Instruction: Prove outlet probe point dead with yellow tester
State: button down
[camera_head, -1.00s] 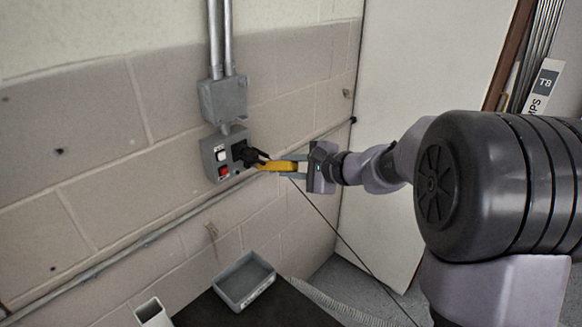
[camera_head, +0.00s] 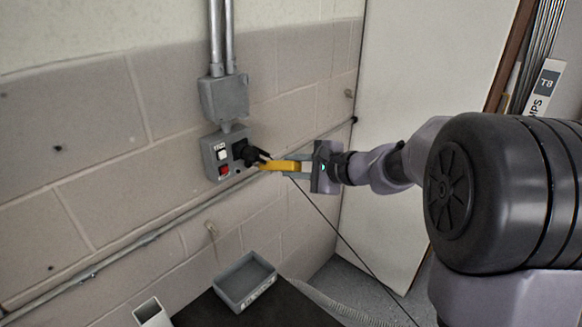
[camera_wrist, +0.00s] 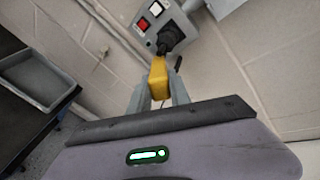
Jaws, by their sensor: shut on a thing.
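The yellow tester (camera_head: 282,165) is held in my gripper (camera_head: 290,166), with its dark front end toward the wall. In the wrist view the tester (camera_wrist: 158,78) stands between my two fingers (camera_wrist: 158,92). The grey outlet box (camera_head: 212,158) is on the block wall, with a white switch (camera_head: 221,154), a red switch (camera_head: 224,171) and a black socket or plug (camera_head: 243,152). The outlet box (camera_wrist: 168,20) and the black part (camera_wrist: 170,40) also show in the wrist view. The tester's tip is close to the black part; I cannot tell if they touch. The probe point itself is not clearly visible.
A grey junction box (camera_head: 224,98) with conduits sits above the outlet. A grey tray (camera_head: 245,283) lies on a dark table (camera_head: 265,310) below. A thin cable hangs from the tester area down to the right. A pale door panel (camera_head: 420,70) stands behind my arm.

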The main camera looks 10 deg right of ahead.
jog(key=s+d+b, duration=0.1)
jog(key=s+d, duration=0.2)
jog(key=s, duration=0.2)
jog(key=shift+d, duration=0.3)
jog(key=shift+f, duration=0.1)
